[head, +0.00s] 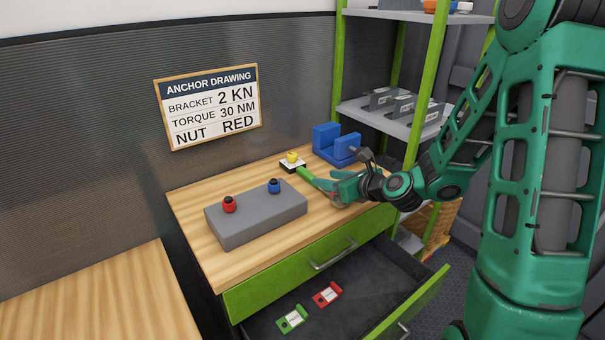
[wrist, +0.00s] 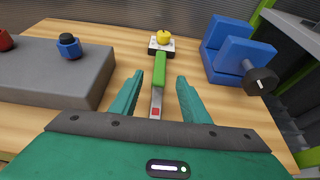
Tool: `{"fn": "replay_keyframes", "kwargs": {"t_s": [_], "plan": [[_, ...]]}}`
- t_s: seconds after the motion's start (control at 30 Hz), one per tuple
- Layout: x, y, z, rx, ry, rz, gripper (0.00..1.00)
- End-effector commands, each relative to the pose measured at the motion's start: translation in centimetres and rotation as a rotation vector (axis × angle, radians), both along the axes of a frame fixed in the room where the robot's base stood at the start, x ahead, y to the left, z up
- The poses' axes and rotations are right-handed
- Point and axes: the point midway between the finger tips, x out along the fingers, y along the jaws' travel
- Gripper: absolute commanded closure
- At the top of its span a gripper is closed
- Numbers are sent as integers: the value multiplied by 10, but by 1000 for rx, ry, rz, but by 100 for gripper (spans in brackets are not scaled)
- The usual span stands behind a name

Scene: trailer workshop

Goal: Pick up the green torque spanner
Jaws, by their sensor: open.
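The green torque spanner (wrist: 159,72) lies on the wooden workbench, with a green handle and a metal shaft bearing a red mark. Its green handle also shows in the head view (head: 307,174), just past my gripper. My gripper (wrist: 155,80) is open, with one finger on each side of the spanner in the wrist view. The spanner's near end is hidden by the gripper body. I cannot tell how high the fingers are above the bench. In the head view my gripper (head: 333,182) is low over the right part of the bench.
A grey block (head: 256,217) with red and blue knobs stands left. A yellow knob on a white-and-black base (head: 292,162) is just beyond the spanner. A blue vise (head: 336,144) stands to the right. The open drawer (head: 375,285) below holds red and green tagged pieces.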

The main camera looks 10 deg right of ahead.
Motion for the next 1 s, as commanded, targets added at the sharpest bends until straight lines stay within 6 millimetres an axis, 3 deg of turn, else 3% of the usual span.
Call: {"fn": "replay_keyframes", "kwargs": {"t_s": [0.3,1.0], "plan": [[37,14,-16,13,1,-5,58],[93,35,-36,9,2,-6,58]]}}
